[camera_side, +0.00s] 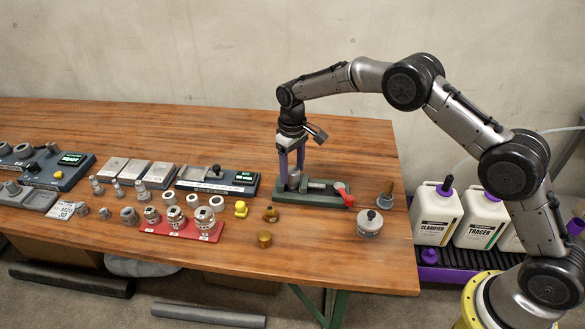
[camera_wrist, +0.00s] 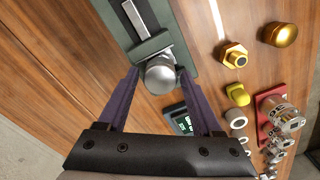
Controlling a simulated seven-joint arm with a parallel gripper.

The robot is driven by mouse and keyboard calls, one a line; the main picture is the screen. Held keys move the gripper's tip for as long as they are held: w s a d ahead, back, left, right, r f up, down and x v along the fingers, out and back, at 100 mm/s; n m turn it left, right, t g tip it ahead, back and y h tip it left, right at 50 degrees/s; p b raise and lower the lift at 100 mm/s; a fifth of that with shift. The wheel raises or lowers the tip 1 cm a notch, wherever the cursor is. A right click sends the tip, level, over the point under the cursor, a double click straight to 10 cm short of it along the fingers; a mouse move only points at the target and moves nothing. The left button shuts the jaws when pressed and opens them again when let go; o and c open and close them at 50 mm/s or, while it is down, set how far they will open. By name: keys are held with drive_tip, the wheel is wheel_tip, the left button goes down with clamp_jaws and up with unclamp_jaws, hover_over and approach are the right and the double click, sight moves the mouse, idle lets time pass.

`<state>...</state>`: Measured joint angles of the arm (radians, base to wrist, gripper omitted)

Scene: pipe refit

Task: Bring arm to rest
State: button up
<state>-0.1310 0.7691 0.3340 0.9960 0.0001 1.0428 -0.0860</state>
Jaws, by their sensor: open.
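My gripper (camera_side: 291,168) points down over the left end of a green vise-like fixture (camera_side: 318,201) on the wooden table. Its two purple fingers are open. In the wrist view the fingertips (camera_wrist: 158,72) stand on either side of a silver round part (camera_wrist: 161,76) at the end of the green fixture (camera_wrist: 150,45). A gap shows on the left side; on the right I cannot tell whether the finger touches the part. The arm is bent in an arch from its base at the right.
A red handle (camera_side: 346,196) is at the fixture's right end. A round grey part (camera_side: 369,224), brass pieces (camera_side: 264,239) and a yellow fitting (camera_side: 241,209) lie close by. A red tray (camera_side: 180,232) with fittings is left. White jugs (camera_side: 436,214) stand right. The table's back is clear.

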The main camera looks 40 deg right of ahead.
drive_tip(key=shift+n, duration=0.5)
drive_tip(key=shift+c, duration=0.4)
clamp_jaws()
drive_tip(key=m, duration=0.4)
drive_tip(key=shift+m, duration=1)
